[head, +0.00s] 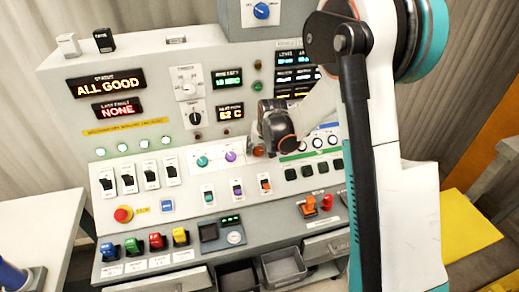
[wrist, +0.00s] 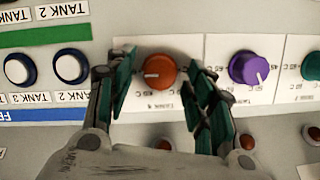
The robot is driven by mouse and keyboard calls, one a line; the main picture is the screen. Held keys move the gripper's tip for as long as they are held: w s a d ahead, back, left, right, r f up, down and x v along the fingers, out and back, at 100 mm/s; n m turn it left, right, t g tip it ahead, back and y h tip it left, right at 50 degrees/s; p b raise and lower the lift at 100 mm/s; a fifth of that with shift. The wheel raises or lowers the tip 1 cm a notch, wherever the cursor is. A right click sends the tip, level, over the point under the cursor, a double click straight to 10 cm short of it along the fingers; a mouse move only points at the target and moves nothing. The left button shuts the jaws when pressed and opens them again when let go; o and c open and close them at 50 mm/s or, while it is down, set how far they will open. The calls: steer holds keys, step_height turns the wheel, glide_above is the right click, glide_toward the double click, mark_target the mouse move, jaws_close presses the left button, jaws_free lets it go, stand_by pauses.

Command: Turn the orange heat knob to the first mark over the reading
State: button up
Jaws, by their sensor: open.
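The orange heat knob (wrist: 160,71) sits on a white scale plate in the wrist view, which shows the panel upside down. Its light pointer line points to the picture's left; the scale marks are partly hidden and too small to read surely. My gripper (wrist: 165,82) is open, with one finger on each side of the knob; I cannot tell whether they touch it. In the head view my gripper (head: 277,130) covers much of the orange knob (head: 258,151). A temperature display (head: 231,112) there seems to read 62 C.
A purple knob (wrist: 249,68) stands close beside the right finger in the wrist view, with a teal knob (wrist: 312,66) beyond. Blue-ringed buttons (wrist: 70,67) lie to the left. Coloured switches (head: 237,189) sit below the knobs in the head view.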

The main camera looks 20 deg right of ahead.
steer(key=c, duration=1.1)
steer(key=shift+o, duration=0.2)
